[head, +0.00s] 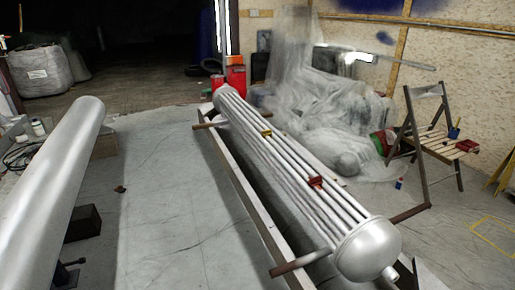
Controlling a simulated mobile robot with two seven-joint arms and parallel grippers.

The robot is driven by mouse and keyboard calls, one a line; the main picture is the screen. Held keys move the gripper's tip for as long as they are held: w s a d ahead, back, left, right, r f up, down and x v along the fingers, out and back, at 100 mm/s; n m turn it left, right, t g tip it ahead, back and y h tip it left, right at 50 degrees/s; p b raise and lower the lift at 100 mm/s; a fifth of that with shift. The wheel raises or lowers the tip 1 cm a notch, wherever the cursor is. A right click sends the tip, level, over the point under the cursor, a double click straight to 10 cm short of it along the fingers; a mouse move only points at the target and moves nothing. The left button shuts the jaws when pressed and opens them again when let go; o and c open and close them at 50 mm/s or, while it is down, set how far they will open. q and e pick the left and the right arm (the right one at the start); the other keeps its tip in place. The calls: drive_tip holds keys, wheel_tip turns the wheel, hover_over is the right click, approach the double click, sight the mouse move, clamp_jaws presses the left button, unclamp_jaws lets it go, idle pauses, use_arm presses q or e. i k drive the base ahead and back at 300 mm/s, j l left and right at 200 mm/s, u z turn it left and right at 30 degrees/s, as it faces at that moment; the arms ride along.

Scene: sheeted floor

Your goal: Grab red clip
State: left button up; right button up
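A small red clip (316,182) sits on top of a bundle of long silver tubes (290,161), nearer the rounded silver end cap (368,249) than the far end. A small yellow clip (266,133) sits farther back on the same tubes. Neither of my grippers shows in the head view, so I cannot see whether they are open or shut.
The tube bundle lies in a long frame with crossbars (297,262). A large grey cylinder (48,185) lies at left. A wooden chair (437,143) holding small items stands at right, near plastic-wrapped goods (330,110). The sheeted floor (160,200) between cylinder and frame is mostly clear.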

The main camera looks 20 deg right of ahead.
sight(313, 181)
drive_tip(key=i+j+z, duration=0.1)
drive_tip(key=i, duration=1.35)
drive_tip(key=i+z, duration=0.55)
drive_tip(key=z, duration=0.2)
drive_tip(key=i+j+z, duration=0.2)
drive_tip(key=z, duration=0.2)
drive_tip(key=i+j+z, duration=0.25)
drive_tip(key=z, duration=0.15)
